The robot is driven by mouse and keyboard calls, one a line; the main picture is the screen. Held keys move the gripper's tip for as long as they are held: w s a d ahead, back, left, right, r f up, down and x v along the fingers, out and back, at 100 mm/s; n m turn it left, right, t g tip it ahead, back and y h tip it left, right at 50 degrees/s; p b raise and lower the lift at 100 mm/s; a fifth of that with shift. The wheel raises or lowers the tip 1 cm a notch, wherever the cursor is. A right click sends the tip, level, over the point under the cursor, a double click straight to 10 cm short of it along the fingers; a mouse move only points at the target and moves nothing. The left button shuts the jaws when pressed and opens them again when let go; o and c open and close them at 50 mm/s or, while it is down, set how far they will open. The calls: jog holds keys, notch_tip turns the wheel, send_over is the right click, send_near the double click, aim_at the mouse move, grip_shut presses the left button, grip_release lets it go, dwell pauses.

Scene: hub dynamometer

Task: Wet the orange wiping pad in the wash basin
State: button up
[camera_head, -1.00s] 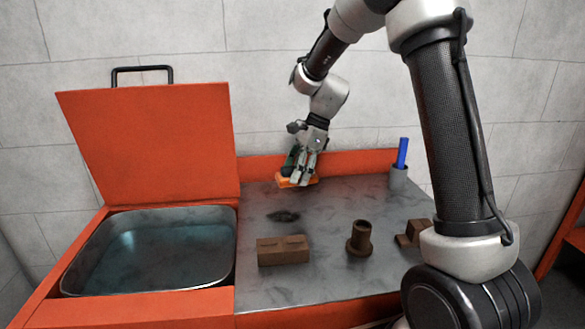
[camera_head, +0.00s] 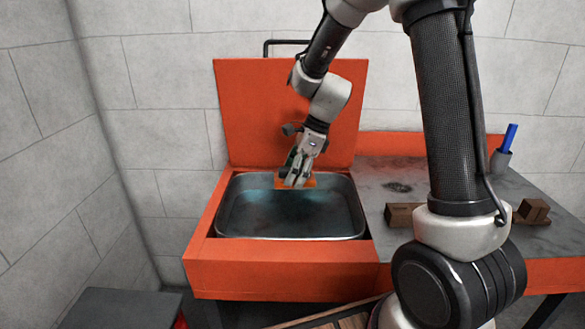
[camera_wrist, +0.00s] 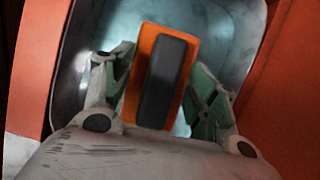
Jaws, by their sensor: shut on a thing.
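The orange wiping pad (camera_head: 308,182) is in my gripper (camera_head: 295,181), above the back part of the wash basin. In the wrist view the pad (camera_wrist: 145,75) shows its orange edge and a dark grey block (camera_wrist: 163,82) on it, between the two fingers of my gripper (camera_wrist: 158,95). The wash basin (camera_head: 229,213) is a metal tub with bluish water (camera_head: 290,212), set in an orange cabinet. The pad looks clear of the water, but its exact height is hard to tell. The basin's orange lid (camera_head: 240,110) stands open behind.
The grey worktop (camera_head: 385,175) lies right of the basin. On it are a brown block (camera_head: 399,215), an angled brown part (camera_head: 533,210) and a cup (camera_head: 501,160) with a blue stick (camera_head: 510,136). A dark flat-topped box (camera_head: 125,308) is at the lower left.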

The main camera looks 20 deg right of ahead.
jog(key=shift+w+a+f, duration=0.1)
jog(key=shift+a, duration=0.35)
jog(key=shift+w+a, duration=0.2)
jog(key=shift+w+d+f+m, duration=0.1)
jog(key=shift+f+m, duration=0.1)
jog(key=shift+m, duration=0.1)
jog(key=shift+f, duration=4.95)
jog(key=shift+r, duration=0.1)
jog(key=shift+r, duration=4.1)
jog(key=shift+r, duration=0.1)
jog(key=shift+r, duration=1.9)
